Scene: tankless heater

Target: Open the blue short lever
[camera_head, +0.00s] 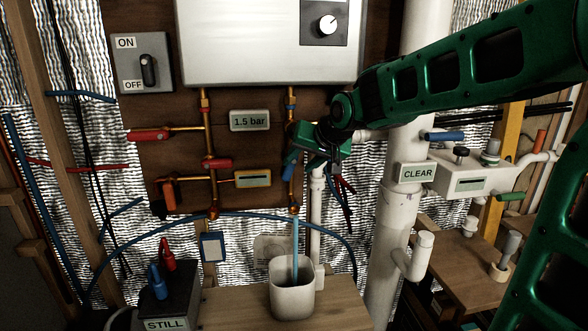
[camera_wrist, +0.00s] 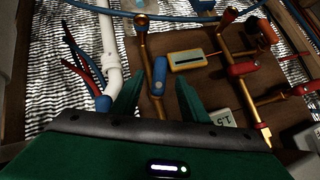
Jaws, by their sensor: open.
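The blue short lever (camera_head: 289,164) is on the right copper pipe (camera_head: 291,195) below the white heater, partly hidden by my gripper. In the wrist view the lever (camera_wrist: 160,74) lies along the copper pipe, between the spread fingers. My gripper (camera_wrist: 158,98) is open and empty, one green finger on each side of the lever. I cannot tell whether either finger touches it. In the head view my gripper (camera_head: 322,150) is just right of that pipe, its fingertips mostly hidden.
The white heater (camera_head: 255,42) hangs above. A white pipe (camera_head: 317,225) runs right of the copper pipe. Red levers (camera_head: 147,135) and a yellow-framed gauge (camera_head: 253,179) are to the left. A blue stream or tube runs down into a white bin (camera_head: 293,302).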

